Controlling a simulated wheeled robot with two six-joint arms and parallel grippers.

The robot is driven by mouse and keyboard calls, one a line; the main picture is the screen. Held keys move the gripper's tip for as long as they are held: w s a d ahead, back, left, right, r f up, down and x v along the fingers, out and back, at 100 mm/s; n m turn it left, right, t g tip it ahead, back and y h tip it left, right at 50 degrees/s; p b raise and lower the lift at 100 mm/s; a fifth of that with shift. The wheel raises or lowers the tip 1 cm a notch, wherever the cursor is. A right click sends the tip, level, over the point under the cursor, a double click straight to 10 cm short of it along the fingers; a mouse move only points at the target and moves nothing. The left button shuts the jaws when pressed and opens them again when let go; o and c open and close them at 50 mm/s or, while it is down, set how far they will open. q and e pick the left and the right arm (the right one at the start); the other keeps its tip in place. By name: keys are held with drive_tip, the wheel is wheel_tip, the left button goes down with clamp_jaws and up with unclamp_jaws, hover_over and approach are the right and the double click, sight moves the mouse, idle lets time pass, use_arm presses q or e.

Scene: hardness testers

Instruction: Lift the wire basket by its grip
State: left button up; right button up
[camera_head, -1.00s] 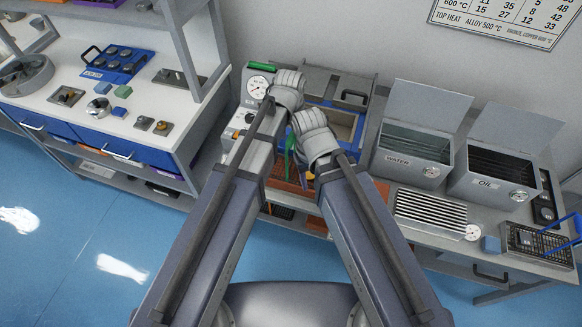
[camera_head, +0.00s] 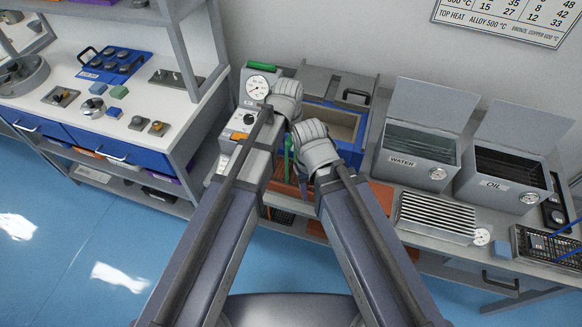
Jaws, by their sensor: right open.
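The wire basket (camera_head: 545,246) stands on the bench at the far right, partly cut off by the picture's edge. It is a dark mesh tray with something small and blue-grey inside. Its blue grip (camera_head: 568,228) rises over it and runs out of view. My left gripper (camera_head: 285,108) is in front of the dial unit, far left of the basket; its fingers are hidden. My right gripper (camera_head: 302,165) is lower and just right of it, open, over the bench front and also well left of the basket. Its fingers are mostly hidden by its own wrist.
Open-lidded WATER (camera_head: 415,172) and OIL (camera_head: 502,196) tanks stand between my grippers and the basket. A blue-rimmed open box (camera_head: 335,122) is behind my grippers.

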use_arm(q)
clamp_jaws()
idle(1.2)
